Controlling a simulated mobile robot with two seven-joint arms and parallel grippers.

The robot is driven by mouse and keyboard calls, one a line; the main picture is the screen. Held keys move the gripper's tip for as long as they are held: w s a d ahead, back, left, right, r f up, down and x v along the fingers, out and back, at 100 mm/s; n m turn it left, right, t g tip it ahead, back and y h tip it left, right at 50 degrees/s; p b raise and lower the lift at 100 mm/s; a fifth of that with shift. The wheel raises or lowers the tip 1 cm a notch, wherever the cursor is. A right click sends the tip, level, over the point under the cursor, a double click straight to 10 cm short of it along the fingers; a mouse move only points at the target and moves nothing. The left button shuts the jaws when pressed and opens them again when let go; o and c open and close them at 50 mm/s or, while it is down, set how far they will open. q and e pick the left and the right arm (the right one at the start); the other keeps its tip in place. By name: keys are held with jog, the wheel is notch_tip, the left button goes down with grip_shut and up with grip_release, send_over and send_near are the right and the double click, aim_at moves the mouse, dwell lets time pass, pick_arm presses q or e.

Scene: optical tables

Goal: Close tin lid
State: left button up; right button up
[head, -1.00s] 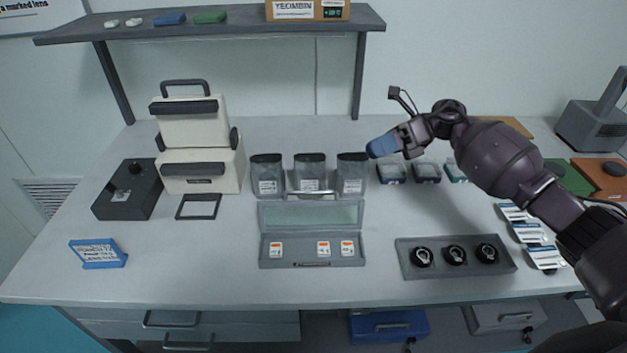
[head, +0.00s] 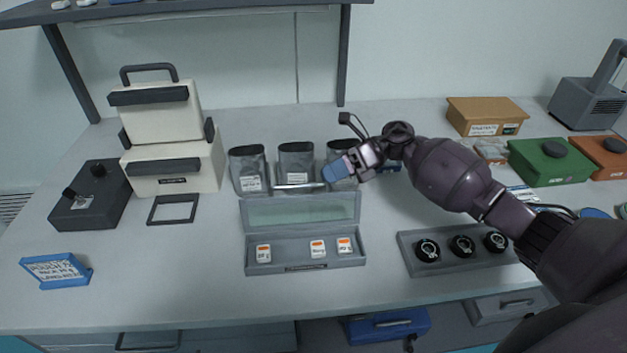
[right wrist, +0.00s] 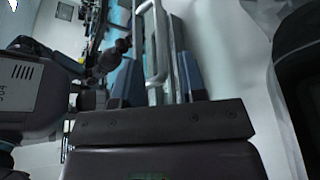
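The grey tin (head: 305,255) stands on the table with its lid (head: 300,211) raised upright at the back. The lid's pale green inner face is toward me. A silver bar (head: 300,186) shows just above the lid's top edge. Three small white and orange labelled pieces (head: 317,248) sit inside the tin. My right gripper (head: 335,170), with blue fingertips, is above and behind the lid's right end, in front of the rightmost dark canister. In the right wrist view its fingers (right wrist: 160,80) are apart, with the silver bar showing between them. My left gripper is out of view.
Dark canisters (head: 296,166) stand behind the lid. A grey tray (head: 425,268) with three round black pieces lies right of the tin. A black frame (head: 173,222) and blue sign (head: 57,271) lie left. The table in front of the tin is clear.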

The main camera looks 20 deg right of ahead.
aim_at(301, 205)
jog(key=shift+x, duration=2.25)
